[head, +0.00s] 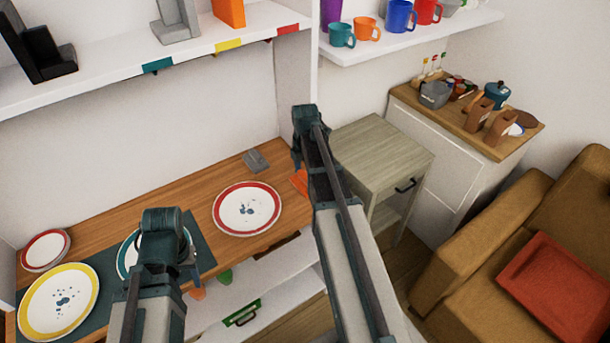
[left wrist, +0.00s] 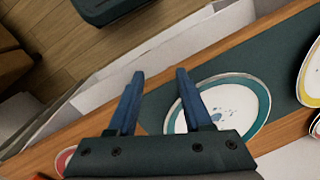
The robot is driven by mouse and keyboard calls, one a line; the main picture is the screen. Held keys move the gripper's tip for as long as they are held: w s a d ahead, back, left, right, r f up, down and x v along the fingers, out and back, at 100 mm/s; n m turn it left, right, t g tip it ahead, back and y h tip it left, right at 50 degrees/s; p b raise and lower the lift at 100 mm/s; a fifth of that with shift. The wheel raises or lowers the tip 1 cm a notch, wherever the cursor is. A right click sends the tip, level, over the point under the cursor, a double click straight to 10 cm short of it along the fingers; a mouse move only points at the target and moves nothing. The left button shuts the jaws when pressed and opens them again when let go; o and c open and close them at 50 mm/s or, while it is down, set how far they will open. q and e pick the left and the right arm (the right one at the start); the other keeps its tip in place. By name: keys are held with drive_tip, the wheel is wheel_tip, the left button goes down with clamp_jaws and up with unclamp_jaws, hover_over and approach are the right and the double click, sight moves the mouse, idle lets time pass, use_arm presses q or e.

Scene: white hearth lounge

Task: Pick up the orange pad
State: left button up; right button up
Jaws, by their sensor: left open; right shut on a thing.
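The orange pad (head: 299,182) shows as a small orange piece at the table's right end in the head view, mostly hidden behind my right arm. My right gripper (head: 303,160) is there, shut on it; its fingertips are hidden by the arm. My left gripper (head: 162,240) hangs over the table by the teal-rimmed plate (head: 126,262). In the left wrist view its jaws (left wrist: 158,74) are open and empty, beside that plate (left wrist: 240,100).
The wooden table (head: 190,207) bears a red-rimmed plate (head: 262,210), a yellow-rimmed plate (head: 85,300), a small red-rimmed plate (head: 45,250) and a grey object (head: 256,160). A white shelf (head: 120,65) is above. A side cabinet (head: 375,145) and sofa (head: 450,270) stand right.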

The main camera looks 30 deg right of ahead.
sight(305, 175)
drive_tip(key=shift+r+p, duration=0.65)
drive_tip(key=shift+r, duration=0.2)
drive_tip(key=shift+r+p, duration=0.9)
drive_tip(key=s+a, duration=0.3)
drive_tip(key=s, duration=0.4)
drive_tip(key=s+a, duration=0.3)
drive_tip(key=s, duration=0.4)
drive_tip(key=shift+s+a+r+p, duration=0.2)
drive_tip(key=shift+s+r+p, duration=0.15)
drive_tip(key=shift+r+p, duration=0.05)
drive_tip(key=o, duration=0.7)
drive_tip(key=shift+c, duration=0.2)
drive_tip(key=c, duration=0.5)
